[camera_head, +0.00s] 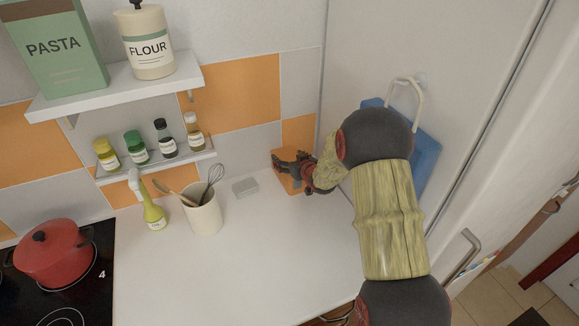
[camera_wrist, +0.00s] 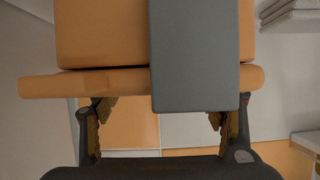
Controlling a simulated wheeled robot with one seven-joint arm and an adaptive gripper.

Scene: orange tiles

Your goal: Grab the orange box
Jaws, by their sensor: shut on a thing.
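The orange box (camera_head: 291,186) stands at the back of the white counter, close to the tall white panel on the right. My gripper (camera_head: 292,168) is at the box and covers part of it. In the wrist view the orange box (camera_wrist: 100,40) fills the top of the picture, with a protruding orange edge and a grey panel (camera_wrist: 195,55) down its front. The fingers of my gripper (camera_wrist: 162,115) show on both sides below that edge, shut on the box. The exact contact spots are hidden.
A utensil cup (camera_head: 203,213), a yellow-green bottle (camera_head: 154,214) and a small grey block (camera_head: 245,186) stand left of the box. A red pot (camera_head: 53,252) is on the hob. Shelves (camera_head: 120,88) hang above. The counter's front middle is clear.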

